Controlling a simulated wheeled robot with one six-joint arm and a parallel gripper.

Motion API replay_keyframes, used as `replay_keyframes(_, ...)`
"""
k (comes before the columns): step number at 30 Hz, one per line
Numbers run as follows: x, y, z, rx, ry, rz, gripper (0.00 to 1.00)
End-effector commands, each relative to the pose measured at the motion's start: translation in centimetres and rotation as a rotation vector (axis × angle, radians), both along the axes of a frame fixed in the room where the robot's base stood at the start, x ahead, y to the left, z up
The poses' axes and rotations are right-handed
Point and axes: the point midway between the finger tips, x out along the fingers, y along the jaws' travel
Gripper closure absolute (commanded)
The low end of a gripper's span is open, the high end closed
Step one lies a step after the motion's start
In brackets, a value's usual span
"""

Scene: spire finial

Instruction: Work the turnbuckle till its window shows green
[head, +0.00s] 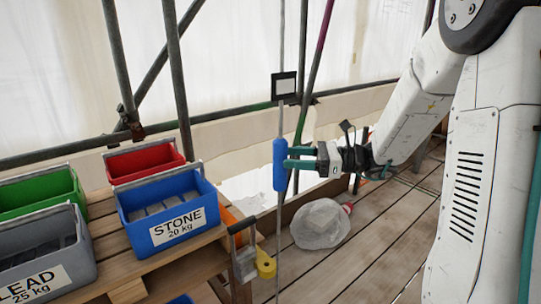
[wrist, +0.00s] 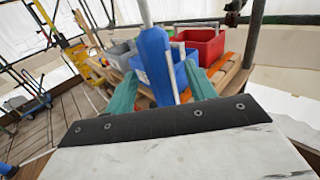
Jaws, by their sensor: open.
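The turnbuckle (head: 280,165) is a blue upright sleeve on a thin vertical grey rod (head: 281,225). My gripper (head: 289,157) has teal fingers and reaches the sleeve from the right at mid-height. In the wrist view the blue turnbuckle (wrist: 156,62) stands between the two spread fingers, and my gripper (wrist: 163,85) is open. I cannot tell whether either finger touches the sleeve. A small black-framed panel (head: 284,86) is on the rod above the sleeve; its face looks pale grey, with no green visible. Whether this is the window I cannot tell.
Blue STONE (head: 165,215), grey LEAD (head: 45,262), red (head: 145,160) and green (head: 38,193) bins stand on a wooden pallet (head: 205,238) at left. A yellow tape roll (head: 265,263) hangs by it. A wrapped bundle (head: 320,224) lies on the planks. Scaffold poles (head: 177,80) stand behind.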

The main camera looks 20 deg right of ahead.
Motion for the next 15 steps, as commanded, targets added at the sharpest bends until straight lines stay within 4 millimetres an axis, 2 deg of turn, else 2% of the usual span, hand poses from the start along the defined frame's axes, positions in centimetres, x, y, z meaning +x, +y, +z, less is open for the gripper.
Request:
replay_keyframes(7,1.6,3.7,0.0,0.000,-0.001,0.003,0.45)
replay_keyframes(15,2.4,5.3,0.0,0.000,-0.001,0.000,0.45)
